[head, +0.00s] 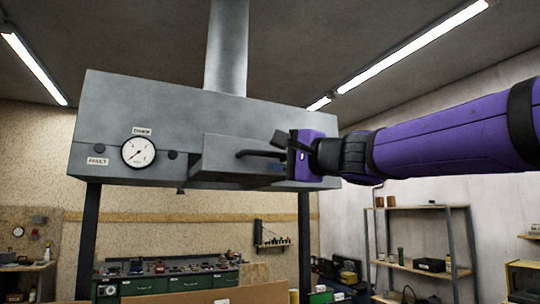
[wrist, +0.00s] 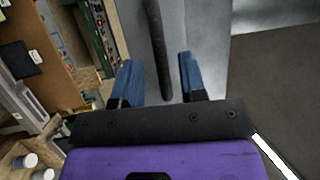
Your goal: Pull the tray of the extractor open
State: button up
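The extractor (head: 105,110) is a large grey metal hood with a round dial on its front. Its tray (head: 225,160) is a grey box at the lower right of that front, standing out from it. A dark bar handle (head: 255,154) is on the tray's face. My gripper (head: 278,166) is at the right end of the handle, and its body partly hides the tray there. In the wrist view, my gripper's two blue fingers (wrist: 158,72) are apart. The dark handle (wrist: 157,45) runs between them, with a visible gap on both sides.
Dark posts (head: 89,235) stand under the hood. A green workbench (head: 150,284) with several small items is behind, below the hood. A metal shelf rack (head: 425,207) stands at the right. A brown panel (head: 225,296) is low in front.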

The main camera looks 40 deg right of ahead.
jog(key=a+v, duration=0.1)
jog(key=v, duration=0.6)
jog(key=shift+s+d, duration=0.3)
jog(key=shift+d, duration=0.25)
jog(key=shift+f, duration=0.1)
jog(key=w+a+f+n+g+y, duration=0.1)
jog(key=w+a+f+n+g, duration=0.15)
jog(key=f, duration=0.25)
jog(key=w+a+f+n+g+y, duration=0.1)
jog(key=a+f+n+g, duration=0.1)
jog(key=a+f+n, duration=0.15)
jog(key=s+a+f+n+g+h, duration=0.2)
jog(key=f+n+g, duration=0.3)
jog(key=f, duration=0.7)
jog(key=s+a+f+n+g+h, duration=0.2)
jog(key=s+f+n+g, duration=0.1)
jog(key=f, duration=0.8)
jog(key=shift+s+f+n+g, duration=0.2)
jog(key=shift+f+n+g, duration=0.2)
jog(key=shift+n+g, duration=0.6)
jog(key=shift+a, duration=0.1)
